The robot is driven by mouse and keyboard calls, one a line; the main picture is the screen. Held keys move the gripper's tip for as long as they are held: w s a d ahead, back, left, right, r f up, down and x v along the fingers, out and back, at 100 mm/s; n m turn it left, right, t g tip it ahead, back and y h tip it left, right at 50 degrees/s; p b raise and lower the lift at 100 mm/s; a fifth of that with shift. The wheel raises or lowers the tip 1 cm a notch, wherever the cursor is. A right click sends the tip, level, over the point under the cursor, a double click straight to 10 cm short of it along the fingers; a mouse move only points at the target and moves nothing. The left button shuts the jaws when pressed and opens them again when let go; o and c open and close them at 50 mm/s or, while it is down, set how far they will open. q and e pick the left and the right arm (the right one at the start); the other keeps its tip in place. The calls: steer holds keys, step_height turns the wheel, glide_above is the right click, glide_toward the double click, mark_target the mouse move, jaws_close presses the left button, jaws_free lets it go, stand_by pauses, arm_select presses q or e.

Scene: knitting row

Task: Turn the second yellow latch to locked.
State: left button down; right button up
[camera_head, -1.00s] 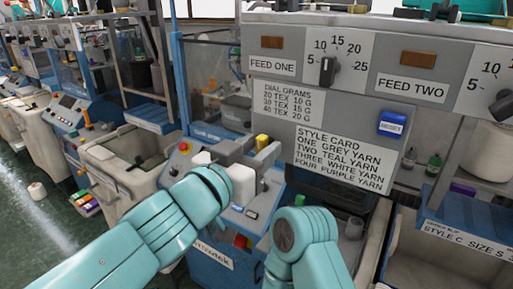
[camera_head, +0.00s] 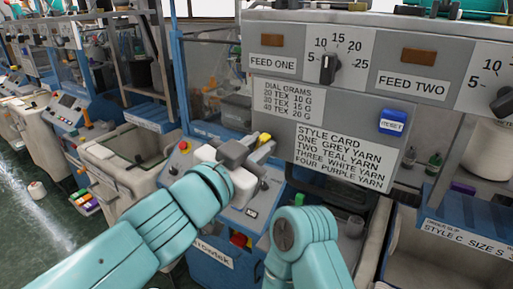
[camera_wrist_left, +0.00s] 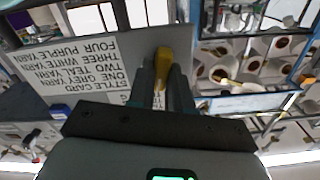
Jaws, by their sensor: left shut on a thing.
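A yellow latch (camera_head: 264,138) shows at the tip of my left gripper (camera_head: 250,150) in the head view, to the left of the style card. In the left wrist view the same yellow piece (camera_wrist_left: 163,66) stands between the two dark fingers of my left gripper (camera_wrist_left: 162,88), which is shut on it. The fingers cover its lower part. I cannot tell from the frames whether it is the second latch or whether it is locked. My right arm shows at the bottom, but its gripper is not in view.
The grey panel with the style card (camera_head: 343,158), feed dials (camera_head: 329,68) and a blue reset button (camera_head: 392,122) is close on the right. A blue machine console (camera_head: 245,212) lies below the gripper. A cream bin (camera_head: 128,152) stands to the left.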

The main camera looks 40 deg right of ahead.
arm_select(q)
steer(key=shift+s+f+m+b, duration=0.15)
steer(key=shift+m+b, duration=0.6)
steer(key=shift+m, duration=2.9)
steer(key=shift+f+m+b, duration=0.1)
steer(key=shift+m+b, duration=0.65)
steer(key=shift+m, duration=2.9)
steer(key=c, duration=1.1)
jaws_free()
steer(key=v, duration=1.6)
steer(key=shift+a+b, duration=0.1)
steer(key=shift+b, duration=0.3)
